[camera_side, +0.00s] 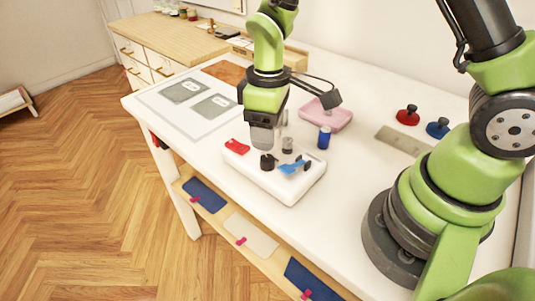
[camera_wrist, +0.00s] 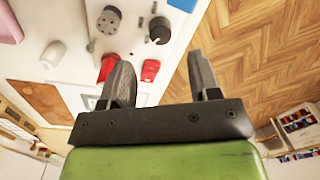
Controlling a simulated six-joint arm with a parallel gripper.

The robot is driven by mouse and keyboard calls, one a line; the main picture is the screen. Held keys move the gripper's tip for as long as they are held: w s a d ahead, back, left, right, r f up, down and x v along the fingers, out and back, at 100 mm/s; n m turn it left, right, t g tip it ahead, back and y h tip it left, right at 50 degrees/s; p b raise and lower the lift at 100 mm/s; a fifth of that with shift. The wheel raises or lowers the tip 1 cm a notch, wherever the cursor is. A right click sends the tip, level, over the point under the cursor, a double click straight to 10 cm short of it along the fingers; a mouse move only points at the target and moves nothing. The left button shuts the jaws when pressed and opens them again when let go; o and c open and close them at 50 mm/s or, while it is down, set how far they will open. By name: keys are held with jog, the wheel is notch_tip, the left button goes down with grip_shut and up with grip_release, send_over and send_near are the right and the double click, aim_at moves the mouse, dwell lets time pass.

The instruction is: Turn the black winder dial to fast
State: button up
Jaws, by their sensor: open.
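The white winder (camera_side: 272,181) lies on the white table below my gripper. Its black dial (camera_side: 268,162) stands near the front edge, and the dial also shows at the top of the wrist view (camera_wrist: 161,30). I cannot read any marking by it. My gripper (camera_side: 263,146) hangs just above and behind the dial, pointing down. In the wrist view its two fingers (camera_wrist: 160,58) are apart with nothing held, and the dial lies beyond their tips. A red part (camera_wrist: 150,70) of the winder shows between the fingers.
A blue lever (camera_side: 294,166) and a grey knob-like part (camera_side: 288,145) stand on the winder near the dial. A blue spool (camera_side: 323,138) and a pink tray (camera_side: 326,114) are behind. Red (camera_side: 408,115) and blue (camera_side: 438,128) knobbed pieces stand at right. Pattern sheets (camera_side: 190,105) lie left.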

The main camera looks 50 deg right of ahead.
aim_at(268, 158)
notch_tip(268, 158, down, 7)
jog(key=shift+s+a+r, duration=0.1)
jog(key=shift+r, duration=0.05)
jog(key=c, duration=0.9)
